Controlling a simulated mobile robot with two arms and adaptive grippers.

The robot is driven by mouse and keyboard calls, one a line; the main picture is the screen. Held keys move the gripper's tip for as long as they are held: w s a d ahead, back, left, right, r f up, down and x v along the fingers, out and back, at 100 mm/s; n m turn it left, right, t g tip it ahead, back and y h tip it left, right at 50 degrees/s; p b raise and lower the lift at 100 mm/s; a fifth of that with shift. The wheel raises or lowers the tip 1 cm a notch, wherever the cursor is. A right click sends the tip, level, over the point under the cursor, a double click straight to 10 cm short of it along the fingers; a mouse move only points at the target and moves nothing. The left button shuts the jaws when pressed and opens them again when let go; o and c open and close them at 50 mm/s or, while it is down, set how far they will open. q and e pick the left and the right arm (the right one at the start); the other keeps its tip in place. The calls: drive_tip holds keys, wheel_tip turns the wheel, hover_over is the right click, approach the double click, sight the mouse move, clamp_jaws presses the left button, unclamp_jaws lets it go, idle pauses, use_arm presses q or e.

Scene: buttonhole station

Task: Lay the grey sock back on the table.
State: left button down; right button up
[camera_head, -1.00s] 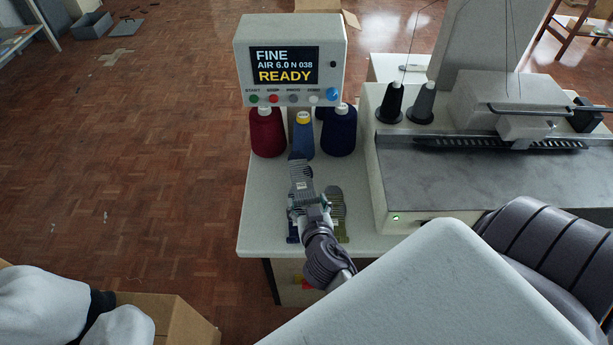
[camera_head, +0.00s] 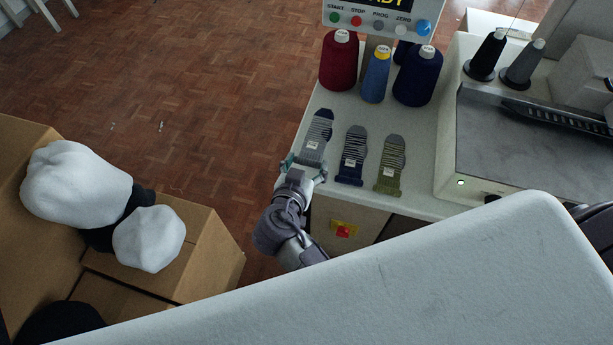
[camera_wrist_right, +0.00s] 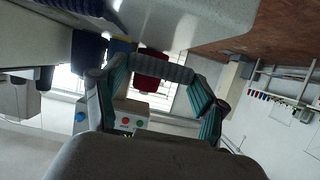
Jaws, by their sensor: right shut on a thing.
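The grey sock (camera_head: 317,133), with dark toe, stripes and a white label, extends over the table (camera_head: 335,98) near its left edge. My right gripper (camera_head: 302,166) is shut on its near, cuff end at the table's front left edge. I cannot tell whether the sock touches the tabletop. In the right wrist view, a grey band of the sock (camera_wrist_right: 165,73) spans between the teal fingers of my right gripper (camera_wrist_right: 160,88). A navy striped sock (camera_head: 352,158) and an olive striped sock (camera_head: 391,163) lie flat to the right. My left gripper is out of view.
Red (camera_head: 340,62), light blue (camera_head: 376,75) and navy (camera_head: 417,77) thread cones stand behind the socks. The machine (camera_head: 520,135) bounds the right. A red button on a yellow plate (camera_head: 343,230) is below the table front. A cardboard box (camera_head: 215,250) stands left.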

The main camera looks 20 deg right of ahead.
wheel_tip(320, 180, down, 4)
drive_tip(key=b, duration=0.2)
drive_tip(key=shift+f+b, duration=0.15)
drive_tip(key=shift+b, duration=0.15)
drive_tip(key=o, duration=1)
drive_tip(key=shift+r, duration=0.2)
